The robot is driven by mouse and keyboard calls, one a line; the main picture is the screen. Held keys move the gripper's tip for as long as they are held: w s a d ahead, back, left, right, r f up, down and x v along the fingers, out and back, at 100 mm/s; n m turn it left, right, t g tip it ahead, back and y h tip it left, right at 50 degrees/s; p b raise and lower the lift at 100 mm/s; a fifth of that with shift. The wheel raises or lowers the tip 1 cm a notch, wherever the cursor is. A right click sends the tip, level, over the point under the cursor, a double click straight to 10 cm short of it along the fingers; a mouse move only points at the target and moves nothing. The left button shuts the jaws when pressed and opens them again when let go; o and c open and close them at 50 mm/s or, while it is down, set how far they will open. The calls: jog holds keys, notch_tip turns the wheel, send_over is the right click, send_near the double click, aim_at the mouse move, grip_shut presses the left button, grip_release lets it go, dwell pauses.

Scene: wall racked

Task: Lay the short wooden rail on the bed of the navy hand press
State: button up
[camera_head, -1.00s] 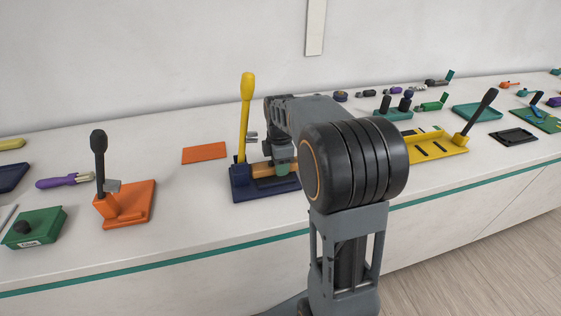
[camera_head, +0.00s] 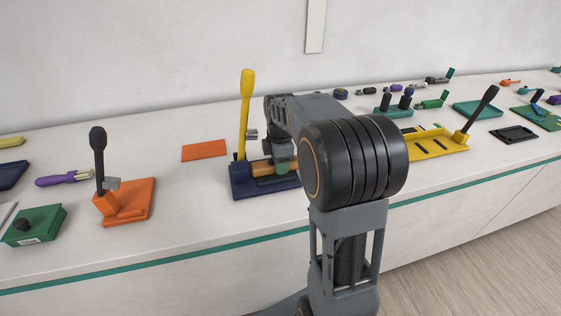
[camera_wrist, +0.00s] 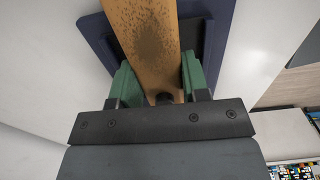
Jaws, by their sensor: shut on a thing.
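The navy hand press (camera_head: 243,185) stands on the bench with its yellow lever upright at its left end. The short wooden rail (camera_head: 262,169) lies lengthwise over the bed of the press. My gripper (camera_head: 281,164) is over the right part of the press, partly hidden by my arm. In the wrist view my gripper's green fingers (camera_wrist: 159,88) are shut on the sides of the rail (camera_wrist: 144,35). The navy press (camera_wrist: 97,33) shows beneath the rail there. Whether the rail touches the bed cannot be told.
An orange hand press (camera_head: 128,203) with a black lever stands to the left. A flat orange plate (camera_head: 204,150) lies behind. A yellow press (camera_head: 440,143) stands to the right. A green box (camera_head: 34,226) sits at the front left. The bench between the orange and navy presses is clear.

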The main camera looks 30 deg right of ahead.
jog(key=shift+f, duration=0.35)
jog(key=o, duration=1.2)
jog(key=shift+c, duration=0.2)
notch_tip(320, 180, up, 14)
jog(key=p, duration=0.1)
jog(key=shift+s+f, duration=0.1)
jog(key=shift+f, duration=0.05)
